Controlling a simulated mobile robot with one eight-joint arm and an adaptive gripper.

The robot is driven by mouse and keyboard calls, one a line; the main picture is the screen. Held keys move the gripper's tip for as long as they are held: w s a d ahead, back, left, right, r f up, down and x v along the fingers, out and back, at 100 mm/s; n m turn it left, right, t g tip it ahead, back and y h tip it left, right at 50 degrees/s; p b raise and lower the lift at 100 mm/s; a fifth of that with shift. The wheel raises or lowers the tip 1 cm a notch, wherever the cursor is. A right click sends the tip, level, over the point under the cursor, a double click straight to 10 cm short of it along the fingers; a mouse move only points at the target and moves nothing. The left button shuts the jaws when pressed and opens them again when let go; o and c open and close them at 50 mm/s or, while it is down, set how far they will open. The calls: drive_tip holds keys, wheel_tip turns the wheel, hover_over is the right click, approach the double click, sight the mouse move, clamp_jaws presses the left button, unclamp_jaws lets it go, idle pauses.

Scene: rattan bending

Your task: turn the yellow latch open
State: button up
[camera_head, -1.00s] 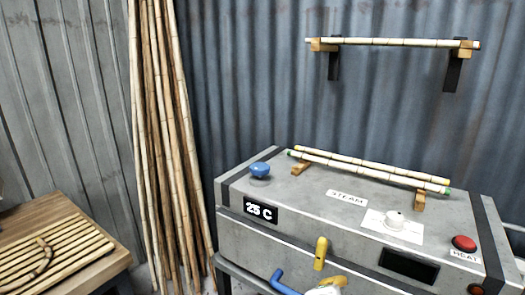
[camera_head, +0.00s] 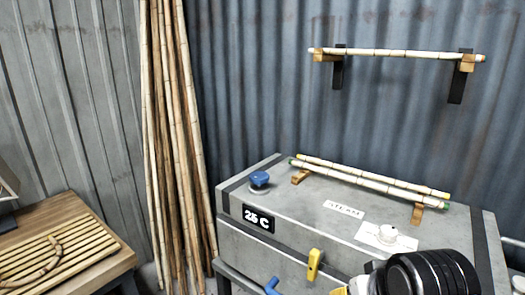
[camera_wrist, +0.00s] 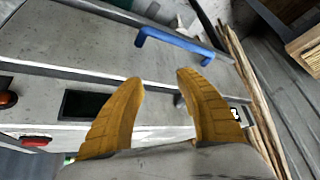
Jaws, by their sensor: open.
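The yellow latch (camera_head: 314,264) sits upright on the front face of the grey steam box (camera_head: 300,268), across the lid seam. I cannot make it out in the wrist view, where my right finger may hide it. My gripper (camera_wrist: 160,78) has two orange-yellow fingers, spread apart with nothing between them, over the box front. In the head view my gripper (camera_head: 338,291) is only partly seen at the bottom edge, just right of and below the latch. I see no contact with the latch. The blue handle (camera_wrist: 176,42) is beyond my fingertips in the wrist view.
A dark display (camera_wrist: 86,105) and red button (camera_wrist: 8,99) are on the box. Tall canes (camera_head: 178,150) stand left.

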drive_tip(key=w+a+r+m+g+p, duration=0.1)
drive_tip(key=w+a+r+g+p, duration=0.2)
drive_tip(key=w+a+r+p, duration=0.4)
drive_tip(key=w+a+r+m+g+p, duration=0.2)
drive_tip(key=w+a+r+p, duration=0.5)
drive_tip(key=w, duration=1.1)
drive_tip(key=a+r+g, duration=0.1)
drive_tip(key=a+r, duration=0.2)
drive_tip(key=r, duration=0.3)
drive_tip(key=shift+g+p, duration=0.3)
drive_tip(key=shift+p, duration=0.1)
